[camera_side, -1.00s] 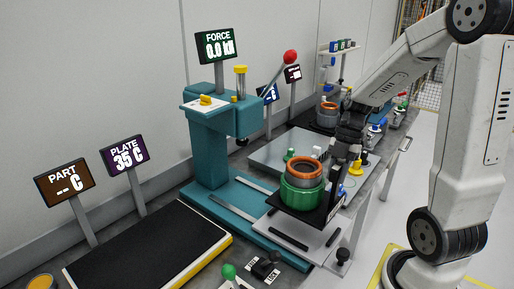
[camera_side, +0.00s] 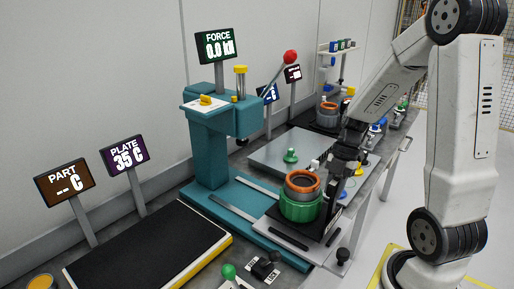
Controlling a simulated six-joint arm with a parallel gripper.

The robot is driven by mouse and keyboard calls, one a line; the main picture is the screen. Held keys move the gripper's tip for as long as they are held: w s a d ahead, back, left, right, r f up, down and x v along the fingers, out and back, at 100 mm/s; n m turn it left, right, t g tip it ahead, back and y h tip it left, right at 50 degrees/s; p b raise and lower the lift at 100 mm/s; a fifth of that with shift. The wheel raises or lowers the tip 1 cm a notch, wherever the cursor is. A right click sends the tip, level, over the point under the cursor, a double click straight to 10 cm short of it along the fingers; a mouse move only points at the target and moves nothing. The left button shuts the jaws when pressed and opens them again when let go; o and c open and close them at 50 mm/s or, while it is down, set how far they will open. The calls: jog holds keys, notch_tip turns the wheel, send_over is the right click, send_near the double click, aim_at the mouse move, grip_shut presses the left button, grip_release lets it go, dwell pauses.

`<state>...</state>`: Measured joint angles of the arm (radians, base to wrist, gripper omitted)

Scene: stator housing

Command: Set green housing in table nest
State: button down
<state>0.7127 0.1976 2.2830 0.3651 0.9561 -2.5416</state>
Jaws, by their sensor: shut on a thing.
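The green housing (camera_side: 301,209) is a ribbed green ring, upright, with a grey sleeve and an orange-copper ring (camera_side: 303,181) at its top. It stands out at the front of the press, low over the light sliding plate (camera_side: 325,250). My gripper (camera_side: 330,185) is at its right rear side and shut on it; the fingertips are partly hidden. A dark flat piece (camera_side: 322,229) shows under and beside the housing. Whether the housing touches what lies below it, I cannot tell. The table nest cannot be made out clearly.
A teal press (camera_side: 210,150) with a red-knobbed lever (camera_side: 290,57) stands at left behind the housing. A black hot plate (camera_side: 150,250) fills the front left.

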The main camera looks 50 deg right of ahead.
jog(key=shift+f, duration=1.75)
jog(key=shift+c, duration=2.4)
grip_release()
jog(key=shift+f, duration=0.1)
jog(key=shift+r, duration=0.2)
jog(key=v, duration=1.2)
